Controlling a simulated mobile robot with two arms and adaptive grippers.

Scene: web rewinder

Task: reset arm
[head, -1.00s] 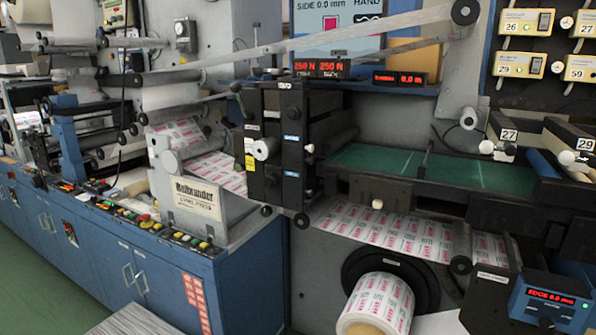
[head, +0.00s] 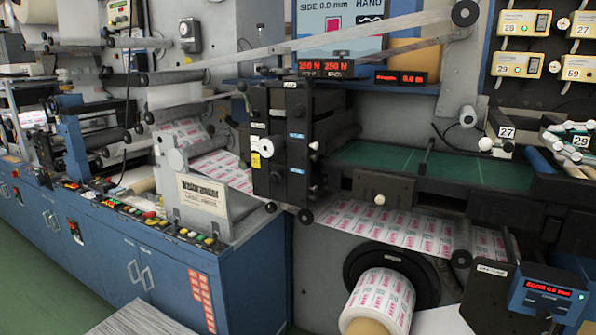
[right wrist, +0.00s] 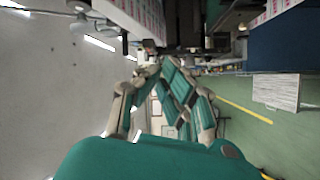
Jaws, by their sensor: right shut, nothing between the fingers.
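My left gripper is in neither view. The web rewinder fills the head view, with its black slitting head (head: 281,140), green table (head: 390,163) and printed roll (head: 383,303) on the lower spindle.
A blue cabinet (head: 115,255) with a button panel runs along the left. The edge display (head: 548,290) sticks out at lower right. Green floor (head: 45,295) shows at lower left. The right wrist view shows a pale stack (right wrist: 275,91) on the floor.

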